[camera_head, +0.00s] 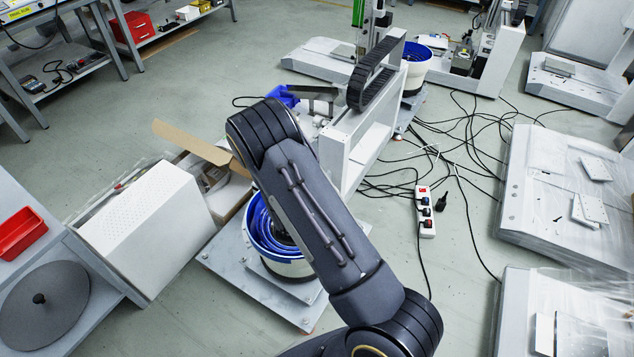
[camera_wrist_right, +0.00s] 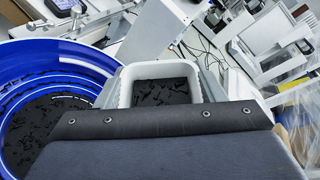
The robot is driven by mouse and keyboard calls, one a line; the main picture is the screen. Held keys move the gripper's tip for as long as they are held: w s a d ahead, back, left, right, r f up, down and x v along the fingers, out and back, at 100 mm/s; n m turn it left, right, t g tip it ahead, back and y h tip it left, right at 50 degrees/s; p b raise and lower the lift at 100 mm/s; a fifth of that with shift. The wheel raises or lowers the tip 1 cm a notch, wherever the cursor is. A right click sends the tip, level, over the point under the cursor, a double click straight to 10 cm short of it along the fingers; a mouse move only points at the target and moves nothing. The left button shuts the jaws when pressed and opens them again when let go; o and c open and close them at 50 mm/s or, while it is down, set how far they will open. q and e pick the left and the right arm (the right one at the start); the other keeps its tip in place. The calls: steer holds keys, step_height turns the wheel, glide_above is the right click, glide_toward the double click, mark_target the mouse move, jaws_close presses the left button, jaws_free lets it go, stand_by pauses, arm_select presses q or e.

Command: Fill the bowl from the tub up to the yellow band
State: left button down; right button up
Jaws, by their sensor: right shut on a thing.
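The bowl (camera_head: 259,228) is blue inside with stepped rings and a pale base. It stands left of centre in the head view, partly covered by my right arm. In the right wrist view the bowl (camera_wrist_right: 88,60) fills the left side and has many small black pieces in its bottom. The tub (camera_wrist_right: 187,73) is white, with small black pieces inside, just right of the bowl's rim. My right gripper (camera_wrist_right: 165,88) is shut on the tub; its fingers are mostly hidden. I cannot make out a yellow band. My left gripper is not in view.
A white perforated box (camera_head: 150,225) and an open cardboard box (camera_head: 205,165) stand left of the bowl. A white gantry frame (camera_head: 350,140) rises behind it. Black cables and a power strip (camera_head: 426,212) lie on the floor to the right.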

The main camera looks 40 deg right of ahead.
steer(key=shift+w+a+n, duration=0.25)
steer(key=shift+a+n, duration=0.05)
steer(key=shift+n, duration=0.1)
steer(key=shift+w+a+f+n+h, duration=0.15)
steer(key=shift+a+f+n+h, duration=0.05)
steer(key=shift+n+h, duration=0.25)
steer(key=shift+w+a+f+n+h, duration=0.2)
steer(key=shift+n+h, duration=0.15)
steer(key=shift+n, duration=0.2)
steer(key=shift+w+a+f+n+h+b, duration=0.1)
steer(key=shift+f+n+h+b, duration=0.15)
steer(key=shift+f+n+b, duration=0.25)
steer(key=shift+w+a+f+n+h+b, duration=0.1)
steer(key=shift+f+n+h+b, duration=0.15)
steer(key=shift+n+b, duration=0.35)
steer(key=shift+w+a+f+n+h+b, duration=0.1)
steer(key=shift+a+n+h+b, duration=0.15)
steer(key=shift+n+b, duration=0.3)
steer(key=shift+w+a+f+n+h+b, duration=0.1)
steer(key=shift+n+h+b, duration=0.15)
steer(key=shift+n+b, duration=0.3)
steer(key=p, duration=0.2)
steer(key=w+a+r+p, duration=0.1)
steer(key=p, duration=0.2)
steer(key=shift+a+r+m, duration=0.15)
steer(key=shift+r+m, duration=0.1)
steer(key=shift+m, duration=0.05)
stand_by(1.2)
